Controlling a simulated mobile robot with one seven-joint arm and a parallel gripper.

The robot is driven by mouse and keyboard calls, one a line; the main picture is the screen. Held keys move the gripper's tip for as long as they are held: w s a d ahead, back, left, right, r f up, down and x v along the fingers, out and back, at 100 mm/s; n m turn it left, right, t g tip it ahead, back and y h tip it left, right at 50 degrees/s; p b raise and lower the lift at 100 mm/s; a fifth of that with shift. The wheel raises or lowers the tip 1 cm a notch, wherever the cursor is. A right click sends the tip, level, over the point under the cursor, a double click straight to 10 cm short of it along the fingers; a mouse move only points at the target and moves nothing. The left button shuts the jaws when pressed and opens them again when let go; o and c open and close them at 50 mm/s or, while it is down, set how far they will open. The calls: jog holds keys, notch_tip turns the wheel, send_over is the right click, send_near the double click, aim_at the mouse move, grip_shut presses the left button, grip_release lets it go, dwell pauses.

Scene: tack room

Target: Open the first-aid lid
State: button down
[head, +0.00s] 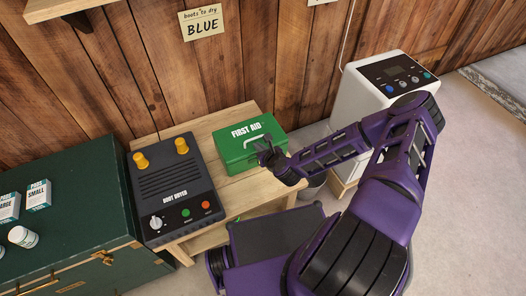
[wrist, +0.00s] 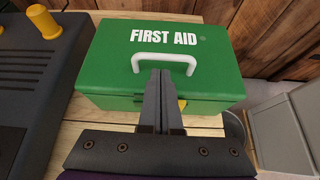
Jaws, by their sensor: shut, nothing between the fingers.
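The green first-aid box (head: 236,143) stands on a light wooden table, its lid shut, with white FIRST AID lettering on top. It fills the upper middle of the wrist view (wrist: 110,60). A white handle (wrist: 164,58) lies on the lid, and a yellow latch (wrist: 182,104) shows on the front, partly hidden by the fingers. My gripper (head: 268,154) is at the front of the box. In the wrist view my gripper (wrist: 160,75) is shut and empty, its fingertips overlapping the handle's near side. I cannot tell whether they touch it.
A dark boot dryer (head: 172,188) with yellow pegs stands close left of the box. A white appliance (head: 350,105) stands to the right, with a grey bin (head: 313,183) near the table. A plank wall (head: 240,60) rises behind. A green chest (head: 70,215) is at far left.

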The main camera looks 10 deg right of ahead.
jog(key=shift+x, duration=1)
jog(key=shift+r, duration=0.1)
jog(key=shift+w+a+r+g+p, duration=0.15)
jog(key=shift+r+g+p, duration=0.15)
jog(key=shift+r+p, duration=0.35)
